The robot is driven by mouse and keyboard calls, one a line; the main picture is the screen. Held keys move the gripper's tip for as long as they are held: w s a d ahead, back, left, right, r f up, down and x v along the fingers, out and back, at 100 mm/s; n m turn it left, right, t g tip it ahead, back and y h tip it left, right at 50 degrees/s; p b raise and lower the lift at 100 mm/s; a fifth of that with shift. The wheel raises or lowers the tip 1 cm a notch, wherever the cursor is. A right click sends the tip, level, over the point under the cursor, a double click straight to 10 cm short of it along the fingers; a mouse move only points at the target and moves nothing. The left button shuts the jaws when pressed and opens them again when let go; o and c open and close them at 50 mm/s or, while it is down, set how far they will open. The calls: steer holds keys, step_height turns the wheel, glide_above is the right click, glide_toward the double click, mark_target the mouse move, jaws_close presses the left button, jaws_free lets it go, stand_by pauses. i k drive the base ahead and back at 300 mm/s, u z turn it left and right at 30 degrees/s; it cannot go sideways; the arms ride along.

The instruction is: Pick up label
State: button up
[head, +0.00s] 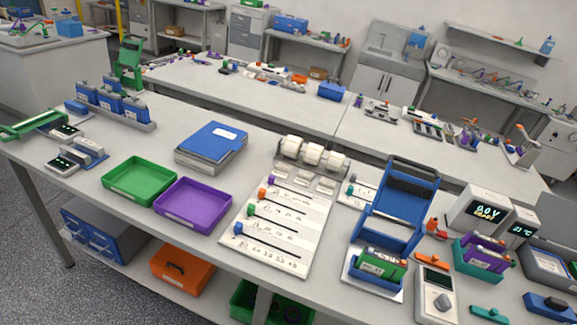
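White label rolls (313,153) sit in a row in a holder at the back of a white board (283,237). Small pale label-like pieces (322,183) lie just in front of the rolls; I cannot tell whether they are loose or attached. The board has several dark slots with coloured knobs (250,211) and printed markings. No gripper shows in the head view, so I cannot tell its place or state.
A green tray (109,194), a purple tray (164,219) and blue binders (212,144) stand left of the board. A blue device (398,200), a handheld meter (436,295) and a display unit (487,205) crowd the right. Bare table shows between binders and board.

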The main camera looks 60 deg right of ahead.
mark_target(301, 179)
steer(key=z, duration=0.3)
steer(key=i, duration=1.15)
steer(key=z, duration=1.2)
steer(key=i, duration=0.6)
steer(key=z, duration=0.3)
steer(key=k, duration=0.85)
steer(key=z, duration=0.2)
steer(key=i, duration=0.85)
steer(key=u, duration=0.1)
